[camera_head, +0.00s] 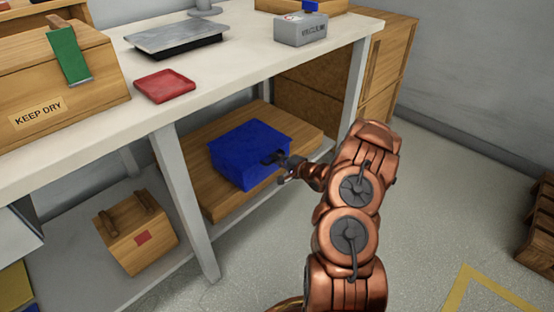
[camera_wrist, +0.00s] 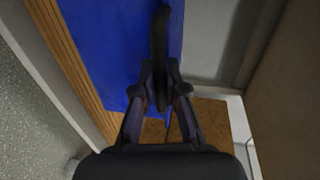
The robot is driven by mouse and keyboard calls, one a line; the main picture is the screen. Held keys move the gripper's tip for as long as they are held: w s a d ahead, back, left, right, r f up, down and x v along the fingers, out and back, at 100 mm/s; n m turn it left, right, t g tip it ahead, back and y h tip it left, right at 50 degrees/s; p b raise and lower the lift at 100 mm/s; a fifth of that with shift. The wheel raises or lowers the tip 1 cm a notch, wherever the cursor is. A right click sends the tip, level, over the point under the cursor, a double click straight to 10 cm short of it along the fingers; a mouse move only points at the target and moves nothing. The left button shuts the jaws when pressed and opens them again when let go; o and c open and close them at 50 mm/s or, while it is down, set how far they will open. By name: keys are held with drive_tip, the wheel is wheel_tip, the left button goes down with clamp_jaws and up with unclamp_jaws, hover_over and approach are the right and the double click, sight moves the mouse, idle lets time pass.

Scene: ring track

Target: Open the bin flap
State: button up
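The bin is a blue box (camera_head: 245,152) on a wooden board under the workbench. Its blue surface (camera_wrist: 110,45) fills the upper left of the wrist view. A dark handle (camera_wrist: 160,45) stands out at the bin's right front side. My gripper (camera_head: 283,167) is at that handle, reaching in from the right. In the wrist view, my gripper's two fingers (camera_wrist: 160,85) lie close on either side of the handle and appear shut on it. The flap looks closed, with no opening visible. The exact finger contact is dark and hard to make out.
The workbench (camera_head: 225,62) stands above the bin, with a leg (camera_head: 187,200) left of it. A wooden crate (camera_head: 137,232) sits lower left. A wooden cabinet (camera_head: 385,70) stands behind. The floor (camera_head: 430,190) right of my arm is clear up to a pallet (camera_head: 540,225).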

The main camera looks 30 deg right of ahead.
clamp_jaws()
drive_tip(key=shift+r, duration=0.1)
